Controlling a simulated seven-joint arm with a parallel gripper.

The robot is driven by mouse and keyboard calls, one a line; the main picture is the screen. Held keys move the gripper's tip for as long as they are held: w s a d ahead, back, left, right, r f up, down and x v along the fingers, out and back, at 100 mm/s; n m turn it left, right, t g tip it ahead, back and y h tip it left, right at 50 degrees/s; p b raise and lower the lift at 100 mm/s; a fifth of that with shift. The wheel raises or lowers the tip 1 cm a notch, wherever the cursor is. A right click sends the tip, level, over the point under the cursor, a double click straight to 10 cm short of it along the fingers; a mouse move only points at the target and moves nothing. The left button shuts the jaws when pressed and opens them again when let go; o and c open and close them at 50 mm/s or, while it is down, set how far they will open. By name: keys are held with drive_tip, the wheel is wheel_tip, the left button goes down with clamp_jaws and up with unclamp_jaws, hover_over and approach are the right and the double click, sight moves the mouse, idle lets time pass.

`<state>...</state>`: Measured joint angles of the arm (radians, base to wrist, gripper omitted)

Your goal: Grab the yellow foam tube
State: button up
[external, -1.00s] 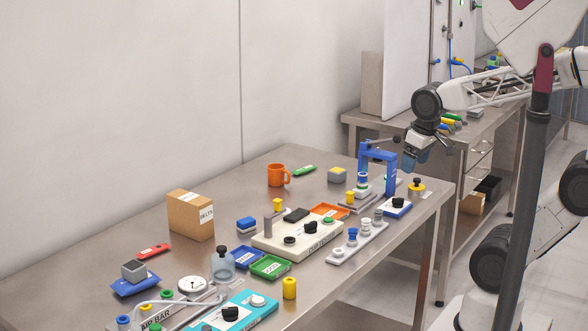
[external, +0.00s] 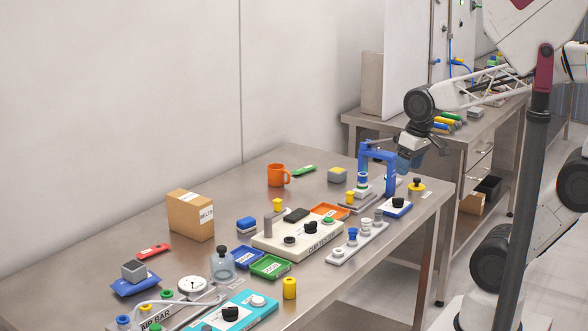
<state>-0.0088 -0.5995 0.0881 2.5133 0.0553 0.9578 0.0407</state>
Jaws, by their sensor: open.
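A yellow, tube-like piece (external: 445,121) lies among several coloured pieces on the back bench; it is small, so I cannot tell for sure that it is the foam tube. A short upright yellow cylinder (external: 289,288) stands near the front edge of the near table. My gripper (external: 407,166) points down at the right, beside the blue stand, apart from both yellow pieces. It is open, with nothing visible between its fingers; the fingertips are small and partly unclear.
A blue arched stand (external: 378,153) is close to my gripper. The steel near table (external: 130,228) also holds a cardboard box (external: 190,214), an orange mug (external: 277,175) and a cream tester board (external: 270,242). The table's back left is clear.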

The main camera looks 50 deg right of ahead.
drive_tip(key=w+a+f+m+g+y, duration=0.3)
drive_tip(key=w+a+f, duration=0.2)
drive_tip(key=a, duration=0.3)
drive_tip(key=w+a+f+m+g+y, duration=0.2)
drive_tip(key=w+a+f+y, duration=0.15)
drive_tip(key=a, duration=0.55)
drive_tip(key=m+g+y, duration=0.3)
drive_tip(key=m+y, duration=0.2)
drive_tip(key=m, duration=0.2)
approach(288, 294)
drive_tip(key=shift+s+a+f, duration=0.15)
drive_tip(key=shift+s+a, duration=0.3)
drive_tip(key=shift+s, duration=0.1)
drive_tip(key=shift+w+a+f+m+y, duration=0.15)
drive_tip(key=shift+a+f+m+y, duration=0.1)
drive_tip(key=shift+a+f+m, duration=0.2)
drive_tip(key=shift+t, duration=0.3)
drive_tip(key=shift+x, duration=1.3)
drive_tip(key=shift+a, duration=0.15)
drive_tip(key=shift+s+x, duration=0.1)
drive_tip(key=shift+x, duration=1.15)
drive_tip(key=shift+s+x, duration=0.15)
drive_tip(key=shift+x, duration=1.1)
drive_tip(key=c, duration=1)
